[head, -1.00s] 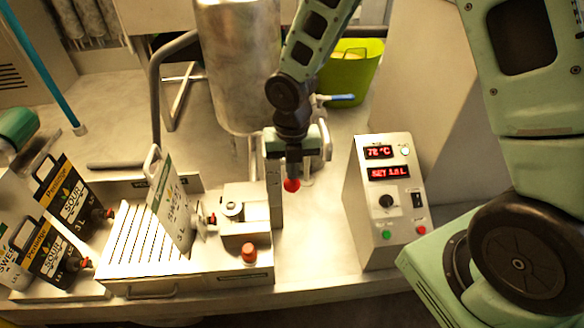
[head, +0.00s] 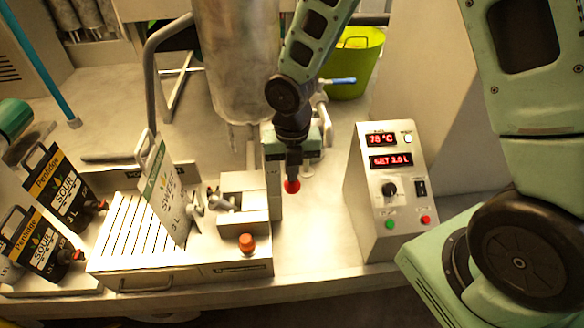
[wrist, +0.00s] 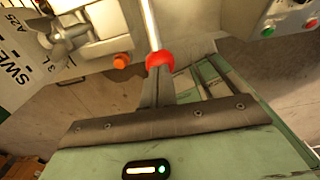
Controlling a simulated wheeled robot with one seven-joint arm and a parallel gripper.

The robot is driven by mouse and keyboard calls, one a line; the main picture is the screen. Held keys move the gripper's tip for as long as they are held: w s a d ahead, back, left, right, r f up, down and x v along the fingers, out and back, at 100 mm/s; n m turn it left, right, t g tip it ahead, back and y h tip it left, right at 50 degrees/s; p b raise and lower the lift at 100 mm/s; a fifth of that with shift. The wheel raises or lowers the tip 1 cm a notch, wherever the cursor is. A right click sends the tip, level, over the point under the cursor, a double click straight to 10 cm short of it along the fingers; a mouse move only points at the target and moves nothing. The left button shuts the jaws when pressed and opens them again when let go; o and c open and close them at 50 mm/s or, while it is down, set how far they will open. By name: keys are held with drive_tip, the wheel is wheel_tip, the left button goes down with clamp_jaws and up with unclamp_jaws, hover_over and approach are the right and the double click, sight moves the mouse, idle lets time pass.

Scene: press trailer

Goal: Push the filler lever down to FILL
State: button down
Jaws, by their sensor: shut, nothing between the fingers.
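The filler lever is a thin metal rod (wrist: 150,25) ending in a red ball (wrist: 160,60). The red ball also shows in the head view (head: 291,186), right below my gripper, beside the filler (head: 240,262). My gripper (wrist: 157,76) is shut and empty, with its fingertips at the ball. They look close to or touching it; I cannot tell which. In the head view my wrist hides most of the rod. A white SWEET 3 L pouch (head: 168,190) stands tilted on the slatted tray at the filler's left, its spout toward the filler head.
A control box (head: 376,215) with red displays reading 78 °C stands to the right. A steel tank (head: 235,70) is behind the filler. Black SOUR pouches (head: 62,185) stand at the left. A lime bin (head: 352,65) is at the back. The bench (head: 318,245) between filler and box is clear.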

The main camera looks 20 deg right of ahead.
drive_tip(key=shift+s+f+b, duration=0.2)
drive_tip(key=shift+f+b, duration=0.9)
drive_tip(key=shift+f, duration=0.6)
drive_tip(key=shift+r, duration=0.15)
drive_tip(key=shift+r, duration=0.1)
wheel_tip(320, 180, up, 10)
drive_tip(key=p, duration=1)
drive_tip(key=shift+a, duration=0.1)
